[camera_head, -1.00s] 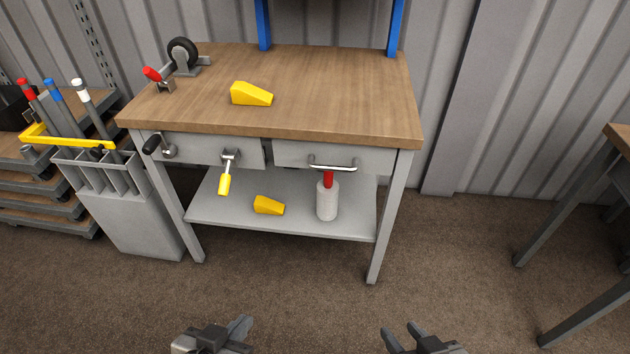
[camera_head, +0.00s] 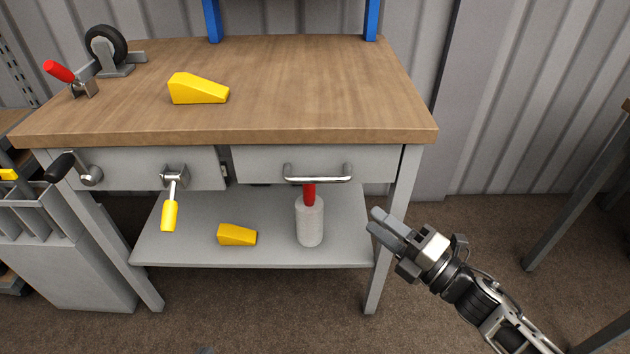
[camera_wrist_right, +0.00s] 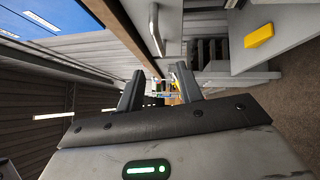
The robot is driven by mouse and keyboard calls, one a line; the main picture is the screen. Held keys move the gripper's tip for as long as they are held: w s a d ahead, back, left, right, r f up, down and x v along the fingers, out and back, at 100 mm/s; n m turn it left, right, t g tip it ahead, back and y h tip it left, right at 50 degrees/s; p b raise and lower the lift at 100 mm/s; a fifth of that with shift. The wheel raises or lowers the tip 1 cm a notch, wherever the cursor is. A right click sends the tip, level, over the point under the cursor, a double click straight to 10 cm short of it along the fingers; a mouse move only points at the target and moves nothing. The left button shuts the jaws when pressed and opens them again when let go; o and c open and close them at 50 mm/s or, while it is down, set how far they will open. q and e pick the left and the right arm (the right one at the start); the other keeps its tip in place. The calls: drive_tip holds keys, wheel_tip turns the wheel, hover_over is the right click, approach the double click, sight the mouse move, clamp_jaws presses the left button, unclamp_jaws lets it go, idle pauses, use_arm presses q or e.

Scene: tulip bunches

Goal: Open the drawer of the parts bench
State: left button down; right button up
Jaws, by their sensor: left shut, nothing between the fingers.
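The parts bench (camera_head: 300,118) has a wooden top and grey legs. Its right drawer front (camera_head: 370,165) sits flush under the top, shut, with a silver bar handle (camera_head: 318,178). The handle also shows in the right wrist view (camera_wrist_right: 155,30). My right gripper (camera_head: 375,222) is right of and below the handle, apart from it, beside the right front leg. In the right wrist view its fingers (camera_wrist_right: 160,85) are spread with nothing held between them; the handle is above them. Only a dark sliver of my left gripper (camera_head: 204,350) shows at the bottom edge.
A red-necked grey cylinder (camera_head: 310,220) stands on the lower shelf (camera_head: 270,258) beneath the handle, beside a yellow wedge (camera_head: 237,235). Another wedge (camera_head: 198,89) lies on top. A yellow-handled tool (camera_head: 170,215) hangs at the left front panel. Floor right of the bench is clear.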

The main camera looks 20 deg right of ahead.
sight(320, 179)
drive_tip(key=x, duration=1.5)
drive_tip(key=shift+b, duration=0.3)
clamp_jaws()
